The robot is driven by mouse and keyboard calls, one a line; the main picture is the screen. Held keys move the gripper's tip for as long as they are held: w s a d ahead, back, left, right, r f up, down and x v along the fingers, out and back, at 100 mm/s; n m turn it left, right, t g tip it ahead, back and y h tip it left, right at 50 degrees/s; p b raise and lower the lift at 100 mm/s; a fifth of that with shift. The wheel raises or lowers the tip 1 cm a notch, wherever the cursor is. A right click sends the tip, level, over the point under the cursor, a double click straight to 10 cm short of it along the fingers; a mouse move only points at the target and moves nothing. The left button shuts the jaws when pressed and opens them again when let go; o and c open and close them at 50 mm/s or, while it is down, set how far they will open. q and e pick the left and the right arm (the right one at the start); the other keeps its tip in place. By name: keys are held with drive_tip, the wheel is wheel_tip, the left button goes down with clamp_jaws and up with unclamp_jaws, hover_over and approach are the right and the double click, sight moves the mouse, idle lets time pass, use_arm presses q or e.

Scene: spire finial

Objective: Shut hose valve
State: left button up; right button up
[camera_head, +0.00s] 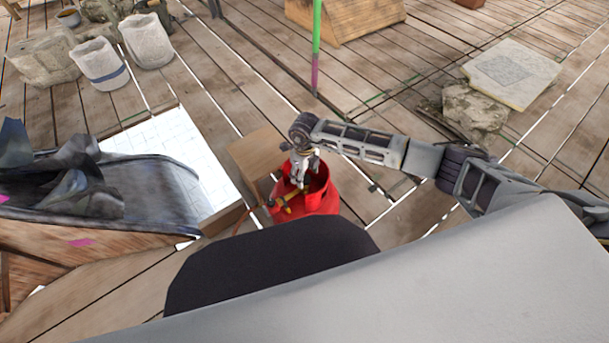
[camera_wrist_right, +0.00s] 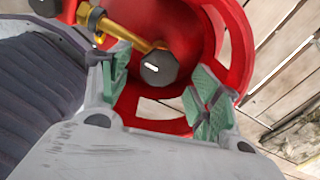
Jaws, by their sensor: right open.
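A red gas cylinder (camera_head: 322,197) with a cut-out collar stands on the deck in the middle of the head view. A brass valve (camera_head: 287,203) with a hose fitting sits at its top, inside the collar. In the right wrist view, a dark many-sided knob (camera_wrist_right: 159,68) with a white mark ends the brass stem (camera_wrist_right: 128,38), within the red collar (camera_wrist_right: 237,45). My right gripper (camera_head: 301,183) reaches down over the cylinder. Its green-padded fingers (camera_wrist_right: 162,75) are open, one on each side of the knob, with visible gaps. Whether they overlap it in depth is unclear. My left gripper is out of view.
A wooden block (camera_head: 257,152) stands just behind the cylinder. A thin orange hose (camera_head: 248,217) runs left from the valve. A dark crumpled sheet (camera_head: 120,195) lies at left. Stone pots (camera_head: 146,41) and slabs (camera_head: 511,73) stand farther back on the plank deck.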

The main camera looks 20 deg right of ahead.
wheel_tip(320, 180, up, 10)
drive_tip(key=shift+r, duration=0.25)
idle(0.3)
drive_tip(key=shift+a, duration=0.1)
idle(0.4)
